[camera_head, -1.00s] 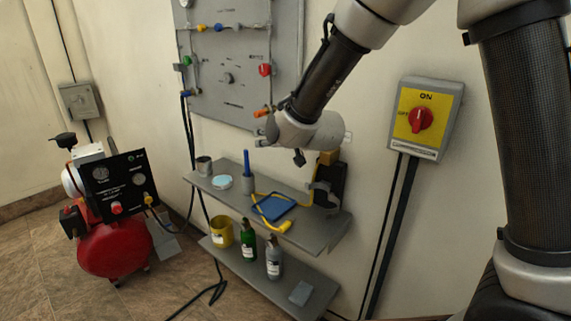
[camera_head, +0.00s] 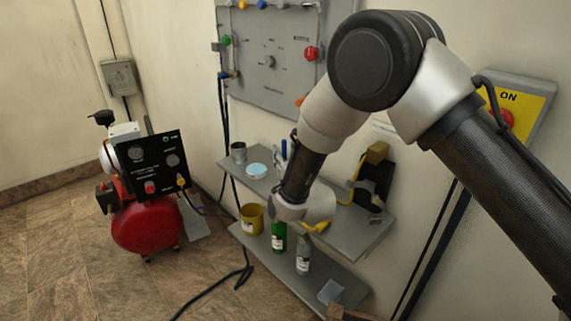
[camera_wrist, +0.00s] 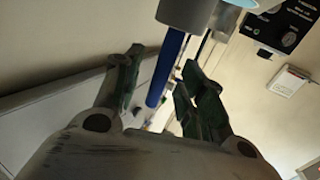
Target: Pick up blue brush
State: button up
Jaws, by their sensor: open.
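The blue brush (camera_wrist: 168,68) shows in the wrist view as a straight blue handle running into a grey cylinder (camera_wrist: 187,12) at the top edge. My gripper (camera_wrist: 161,62) is open, with one finger on each side of the handle; contact is not clear. In the head view, a bit of the blue brush (camera_head: 284,148) shows above the upper shelf, just left of my arm. My arm hides the rest of it and most of the gripper.
The upper shelf (camera_head: 352,240) also bears a grey cup (camera_head: 238,152) and a pale blue disc (camera_head: 257,170). Below stand a yellow tin (camera_head: 251,219), a green bottle (camera_head: 279,238) and a grey bottle (camera_head: 303,255). A red compressor (camera_head: 147,228) stands left, with open floor before it.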

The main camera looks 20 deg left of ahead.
jog(key=shift+x, duration=0.8)
grip_shut()
jog(key=shift+r, duration=0.1)
